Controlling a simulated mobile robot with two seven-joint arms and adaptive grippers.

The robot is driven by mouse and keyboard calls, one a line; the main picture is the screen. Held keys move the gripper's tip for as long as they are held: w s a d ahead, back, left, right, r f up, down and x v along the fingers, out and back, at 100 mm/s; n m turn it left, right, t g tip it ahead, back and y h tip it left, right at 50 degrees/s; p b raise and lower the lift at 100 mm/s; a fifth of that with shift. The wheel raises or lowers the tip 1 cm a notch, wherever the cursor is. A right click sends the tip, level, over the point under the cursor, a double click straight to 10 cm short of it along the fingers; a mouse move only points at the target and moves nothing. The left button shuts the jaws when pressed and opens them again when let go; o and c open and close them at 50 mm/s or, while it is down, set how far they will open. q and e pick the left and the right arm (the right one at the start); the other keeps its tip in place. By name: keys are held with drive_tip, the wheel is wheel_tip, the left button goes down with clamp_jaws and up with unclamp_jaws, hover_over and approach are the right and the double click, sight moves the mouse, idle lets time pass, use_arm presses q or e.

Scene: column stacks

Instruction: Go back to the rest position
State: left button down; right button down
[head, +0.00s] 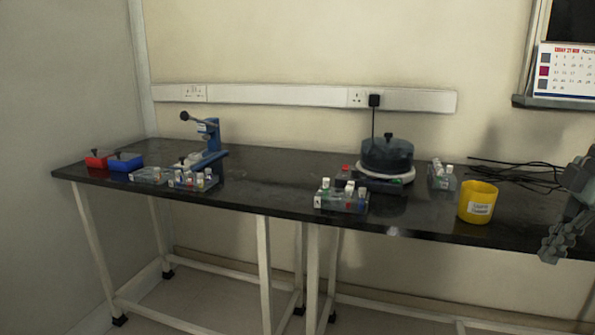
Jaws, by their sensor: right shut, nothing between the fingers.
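My right gripper (551,246) hangs at the right edge of the head view, in front of the black bench's (270,190) front edge. Its arm comes in from the right edge. It is shut, with nothing seen held in it. It is right of the yellow labelled tub (478,203) and apart from it. My left gripper is not in view.
Clear racks of columns stand at the centre (341,203), centre left (194,180) and right (441,177). Black cables (515,172) lie at the right.

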drive_tip(key=w+f+m+t+y, duration=0.2)
drive_tip(key=w+f+t+y, duration=0.35)
drive_tip(key=f+t, duration=0.5)
drive_tip(key=s+d+f+m+t+h, duration=0.1)
drive_tip(key=s+d+f+m+h, duration=0.15)
drive_tip(key=f+m+h, duration=0.4)
drive_tip(key=s+d+f+m+t+h, duration=0.1)
drive_tip(key=s+f+m+h, duration=0.2)
drive_tip(key=f, duration=0.6)
drive_tip(key=s+a+f+m+g+h, duration=0.1)
drive_tip(key=s+a+f+g, duration=0.2)
drive_tip(key=s+f, duration=0.3)
drive_tip(key=s+a+f+m+g+h, duration=0.1)
drive_tip(key=s+a+f+g, duration=0.3)
drive_tip(key=f, duration=0.4)
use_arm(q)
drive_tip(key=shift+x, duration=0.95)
use_arm(e)
drive_tip(key=s+a+f+g+y, duration=0.2)
drive_tip(key=s+a+f, duration=0.3)
drive_tip(key=s+a, duration=0.4)
drive_tip(key=a+g, duration=0.1)
drive_tip(key=a, duration=0.2)
drive_tip(key=shift+s+a+f+g+y, duration=0.2)
drive_tip(key=shift+s+a+g+y, duration=0.1)
drive_tip(key=shift+s+g, duration=0.1)
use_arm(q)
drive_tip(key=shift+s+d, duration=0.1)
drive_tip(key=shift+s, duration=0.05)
